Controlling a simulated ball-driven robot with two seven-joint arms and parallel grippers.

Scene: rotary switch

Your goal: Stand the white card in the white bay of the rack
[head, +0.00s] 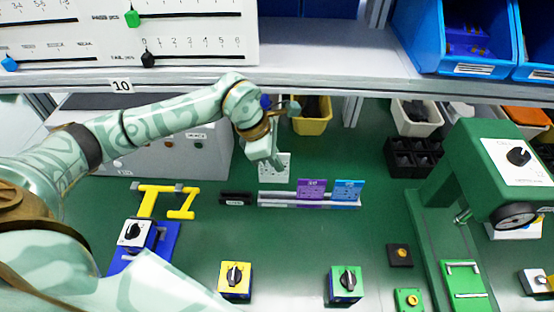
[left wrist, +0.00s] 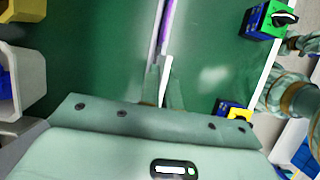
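The white card (head: 274,168) is held upright by my left gripper (head: 268,158), whose fingers are shut on its upper part. In the left wrist view the card (left wrist: 166,78) shows nearly edge-on as a white strip between the fingertips (left wrist: 163,85). The grey rack (head: 300,201) lies on the green bench. In the head view the card's lower edge shows just above the rack's empty left part, with a small gap in the picture. A purple card (head: 312,189) and a blue card (head: 347,190) stand in the rack to the right. My right gripper is not in view.
A black block (head: 236,198) lies just left of the rack, and a yellow stand (head: 168,200) is farther left. Rotary switch boxes, yellow (head: 235,280) and green (head: 345,284), stand in front. A green press (head: 478,180) stands at right. A shelf (head: 330,75) overhangs behind.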

